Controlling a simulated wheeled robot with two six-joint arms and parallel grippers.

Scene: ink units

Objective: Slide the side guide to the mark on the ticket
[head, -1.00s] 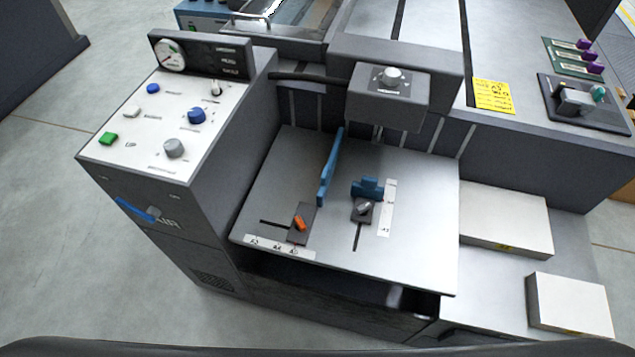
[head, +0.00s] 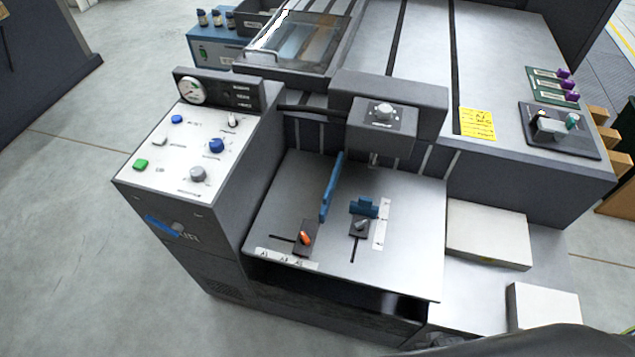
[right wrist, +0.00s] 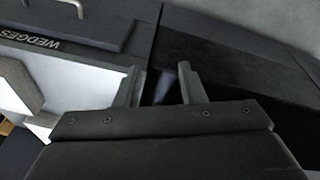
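The blue side guide (head: 331,188) stands upright on the grey feed table (head: 405,235). Its dark slider block with an orange lever (head: 305,238) sits in a slot near the table's front left, by a white scale strip (head: 287,259) with marks too small to read. A yellow ticket (head: 477,124) with handwriting lies on the machine top to the right; I cannot read it clearly. My right gripper (right wrist: 158,85) shows in the right wrist view, its two fingers apart with nothing between them. My left gripper is not in view.
A second blue guide (head: 363,208) with a grey knob sits right of the side guide. A feeder head (head: 382,125) overhangs the table's back. A control panel (head: 187,150) rises at left. White paper stacks (head: 487,233) lie at right.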

